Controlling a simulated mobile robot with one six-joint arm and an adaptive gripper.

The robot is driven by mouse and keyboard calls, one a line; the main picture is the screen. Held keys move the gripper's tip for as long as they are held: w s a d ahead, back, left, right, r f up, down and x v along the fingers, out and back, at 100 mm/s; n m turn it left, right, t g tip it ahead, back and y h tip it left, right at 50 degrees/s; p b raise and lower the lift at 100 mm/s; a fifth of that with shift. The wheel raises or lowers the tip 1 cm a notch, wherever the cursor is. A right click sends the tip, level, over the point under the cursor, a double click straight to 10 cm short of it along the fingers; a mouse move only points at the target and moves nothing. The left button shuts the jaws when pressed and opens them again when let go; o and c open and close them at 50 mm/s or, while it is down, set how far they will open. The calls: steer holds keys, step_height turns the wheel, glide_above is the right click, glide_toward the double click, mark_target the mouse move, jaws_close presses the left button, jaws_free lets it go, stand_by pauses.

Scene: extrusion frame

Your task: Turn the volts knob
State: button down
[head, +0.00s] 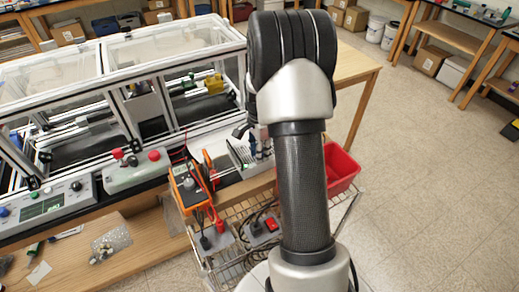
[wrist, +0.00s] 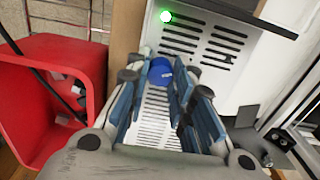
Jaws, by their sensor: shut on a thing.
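The volts knob appears to be the blue round knob (wrist: 159,70) on a light slotted panel (wrist: 158,112) in the wrist view; no label is readable. My gripper (wrist: 160,82) has its two blue-padded fingers on either side of the knob and is shut on it. In the head view the light-coloured unit (head: 238,153) stands at the bench's right end. There my arm hides the knob and most of my gripper.
A lit green lamp (wrist: 166,16) and a dark bar (wrist: 238,14) sit on the panel beyond the knob. A red bin (head: 342,168) stands close by. Orange meters (head: 190,186) and a wire cart (head: 222,262) are to the left.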

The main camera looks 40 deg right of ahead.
steer(key=n+p, duration=0.1)
steer(key=n, duration=0.4)
steer(key=shift+n, duration=0.3)
steer(key=n+p, duration=0.1)
steer(key=n, duration=1.1)
steer(key=shift+w+n+p, duration=0.1)
steer(key=shift+n+p, duration=0.2)
steer(key=n, duration=0.5)
steer(key=shift+n, duration=0.4)
steer(key=c, duration=1.4)
jaws_free()
steer(key=shift+o, duration=0.2)
